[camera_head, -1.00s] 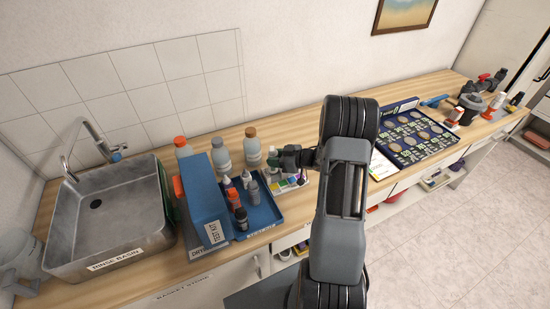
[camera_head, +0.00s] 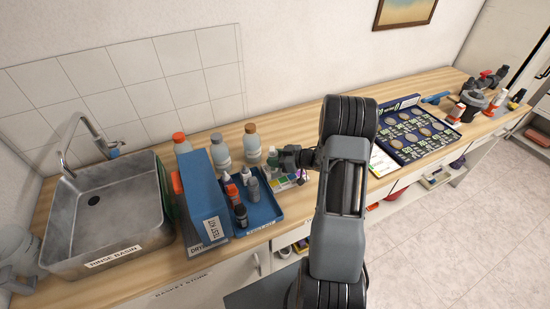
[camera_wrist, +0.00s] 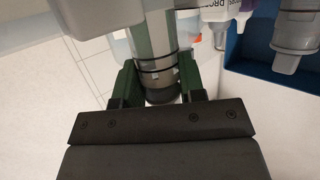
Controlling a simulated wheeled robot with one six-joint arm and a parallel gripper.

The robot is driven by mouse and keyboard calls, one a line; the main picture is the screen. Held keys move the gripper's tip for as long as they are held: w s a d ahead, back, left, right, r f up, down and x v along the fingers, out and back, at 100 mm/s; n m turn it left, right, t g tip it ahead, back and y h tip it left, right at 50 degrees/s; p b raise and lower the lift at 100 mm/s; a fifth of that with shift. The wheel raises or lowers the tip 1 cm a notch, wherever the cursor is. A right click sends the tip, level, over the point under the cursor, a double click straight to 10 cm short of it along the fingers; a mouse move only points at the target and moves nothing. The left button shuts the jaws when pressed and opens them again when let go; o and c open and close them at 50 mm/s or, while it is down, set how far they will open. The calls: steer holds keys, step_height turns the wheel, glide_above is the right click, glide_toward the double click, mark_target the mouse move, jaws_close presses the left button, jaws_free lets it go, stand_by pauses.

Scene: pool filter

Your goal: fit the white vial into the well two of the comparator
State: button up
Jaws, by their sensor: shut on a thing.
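In the head view a small white top (camera_head: 272,150) shows at the gripper's tip. The comparator (camera_head: 287,181), a white block with coloured squares, stands just below the gripper in the picture. Its wells are too small to tell apart, and whether the vial touches it cannot be told.
The blue tray (camera_head: 265,216) holds several small bottles, close by on the left. A blue box (camera_head: 203,205) stands beside it. Capped bottles (camera_head: 252,143) stand behind. A dark board of discs (camera_head: 408,140) lies to the right. The sink (camera_head: 110,215) is far left.

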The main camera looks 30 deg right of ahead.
steer(key=shift+f, duration=0.3)
steer(key=o, duration=1.2)
steer(key=shift+c, duration=0.2)
steer(key=shift+o, duration=0.3)
steer(key=o, duration=0.4)
steer(key=shift+r, duration=0.1)
steer(key=shift+r+p, duration=3.35)
steer(key=shift+r, duration=1.05)
